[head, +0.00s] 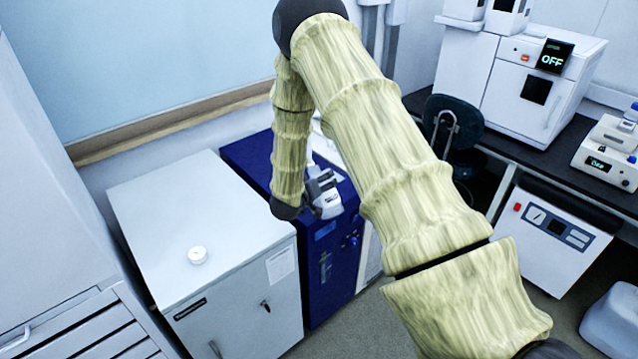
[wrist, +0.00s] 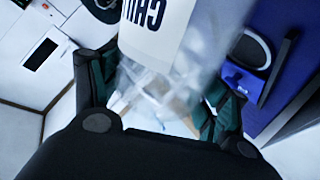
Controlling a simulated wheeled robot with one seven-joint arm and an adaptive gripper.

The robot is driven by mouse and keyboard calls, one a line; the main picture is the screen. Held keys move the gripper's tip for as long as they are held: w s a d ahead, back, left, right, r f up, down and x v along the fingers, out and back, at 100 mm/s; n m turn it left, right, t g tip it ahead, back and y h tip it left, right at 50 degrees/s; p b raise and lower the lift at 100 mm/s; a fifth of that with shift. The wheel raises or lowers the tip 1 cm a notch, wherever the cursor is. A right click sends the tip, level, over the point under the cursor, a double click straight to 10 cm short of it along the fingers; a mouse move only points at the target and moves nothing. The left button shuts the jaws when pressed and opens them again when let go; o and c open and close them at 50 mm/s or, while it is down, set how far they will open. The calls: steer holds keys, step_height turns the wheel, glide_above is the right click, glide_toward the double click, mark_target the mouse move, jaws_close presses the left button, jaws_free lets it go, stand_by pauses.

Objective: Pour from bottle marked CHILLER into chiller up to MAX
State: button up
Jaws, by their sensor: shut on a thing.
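My gripper (wrist: 158,95) is shut on a clear bottle (wrist: 190,65) with a white label. Dark letters starting "CHI" show on the label; the rest is cut off. In the head view, my gripper (head: 322,195) is over the blue floor unit (head: 318,285), partly hidden by my arm. I take this unit to be the chiller, but no name is readable. The wrist view shows its blue surface (wrist: 262,22) at right, with a dark oval ring (wrist: 250,50) beside the bottle. No MAX mark or liquid level can be made out.
At right, a dark bench (head: 520,160) holds instruments reading OFF. A dark chair (head: 452,125) stands behind my arm. A white unit (head: 548,235) is below the bench.

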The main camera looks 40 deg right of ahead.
steer(key=shift+s+f+n+g+p, duration=0.15)
steer(key=shift+f+n+g+p, duration=0.45)
steer(key=shift+p, duration=1)
stand_by(0.3)
steer(key=shift+f+n+g+y+p, duration=0.2)
steer(key=shift+n+g+y+p, duration=0.15)
steer(key=shift+p, duration=0.2)
steer(key=shift+f+n+g+p, duration=0.25)
steer(key=shift+f+n+p, duration=0.1)
steer(key=shift+f, duration=0.1)
stand_by(0.7)
steer(key=shift+f+p, duration=0.15)
steer(key=shift+p, duration=0.2)
steer(key=shift+f+n+g, duration=0.25)
steer(key=shift+n+g, duration=0.05)
steer(key=shift+g, duration=0.1)
steer(key=shift+f+n+g+p, duration=0.3)
steer(key=shift+f+g+p, duration=0.1)
steer(key=shift+p, duration=0.05)
steer(key=shift+f, duration=0.1)
